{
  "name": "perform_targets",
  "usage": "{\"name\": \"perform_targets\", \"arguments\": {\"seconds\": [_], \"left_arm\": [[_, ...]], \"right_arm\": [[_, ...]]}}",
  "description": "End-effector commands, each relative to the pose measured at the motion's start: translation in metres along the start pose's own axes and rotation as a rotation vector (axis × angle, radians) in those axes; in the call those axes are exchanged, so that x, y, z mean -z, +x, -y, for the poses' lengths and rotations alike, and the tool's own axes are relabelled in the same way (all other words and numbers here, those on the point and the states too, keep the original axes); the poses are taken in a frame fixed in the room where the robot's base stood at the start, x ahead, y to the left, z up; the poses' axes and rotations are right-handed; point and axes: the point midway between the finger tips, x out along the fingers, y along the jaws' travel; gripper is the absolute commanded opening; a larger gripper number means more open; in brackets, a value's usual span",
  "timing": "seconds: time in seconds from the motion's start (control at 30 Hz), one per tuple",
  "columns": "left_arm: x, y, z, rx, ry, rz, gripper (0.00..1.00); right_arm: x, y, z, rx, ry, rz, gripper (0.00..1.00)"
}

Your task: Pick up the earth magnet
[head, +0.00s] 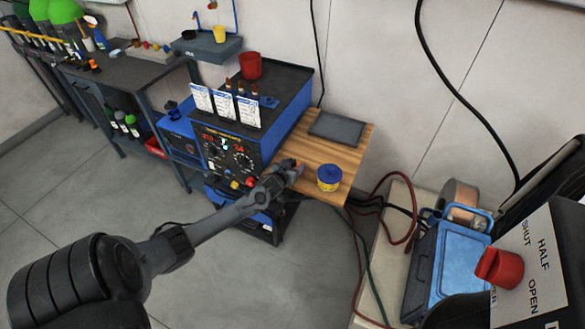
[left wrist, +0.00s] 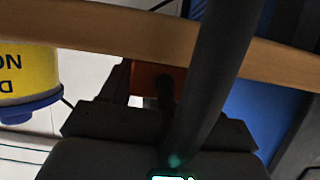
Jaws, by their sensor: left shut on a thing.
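My left gripper (head: 291,170) reaches to the front left edge of a wooden board (head: 350,150) beside the blue welding machine. It is shut on a small orange-red thing (head: 299,167), which I take to be the earth magnet. In the left wrist view the orange-brown body (left wrist: 150,76) shows between the fingers, in front of the board's edge (left wrist: 90,45). Most of it is hidden by the gripper and a dark bar. I cannot tell whether it touches the board. My right gripper is not in view.
A yellow and blue tub (head: 329,178) stands on the board just right of my left gripper. A dark grey pad (head: 337,128) lies behind it. The welding machine (head: 232,145) is close on the left. A blue toolbox (head: 447,265) and hoses are at the right.

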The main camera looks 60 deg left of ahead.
Motion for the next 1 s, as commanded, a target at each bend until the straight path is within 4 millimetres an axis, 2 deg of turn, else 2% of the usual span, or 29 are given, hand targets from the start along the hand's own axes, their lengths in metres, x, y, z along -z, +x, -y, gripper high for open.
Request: {"name": "perform_targets", "arguments": {"seconds": [0.03, 0.17, 0.57, 0.77, 0.9, 1.0], "left_arm": [[0.000, 0.000, 0.000, 0.000, 0.000, 0.000, 0.21], [0.000, 0.000, 0.000, 0.000, 0.000, 0.000, 0.02], [0.007, -0.002, 0.000, 0.000, -0.001, -0.005, 0.01], [0.024, -0.009, 0.000, 0.000, -0.002, -0.007, 0.01], [0.045, -0.017, 0.000, -0.001, -0.002, -0.008, 0.01], [0.048, -0.029, -0.017, -0.003, -0.004, -0.005, 0.01]], "right_arm": [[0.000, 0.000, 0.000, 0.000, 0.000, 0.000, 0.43], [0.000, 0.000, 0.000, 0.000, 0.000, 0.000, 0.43], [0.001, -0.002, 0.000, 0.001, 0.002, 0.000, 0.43], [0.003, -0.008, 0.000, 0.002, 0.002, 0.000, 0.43], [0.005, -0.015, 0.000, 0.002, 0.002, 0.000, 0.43], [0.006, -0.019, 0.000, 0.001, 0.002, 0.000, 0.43]]}}
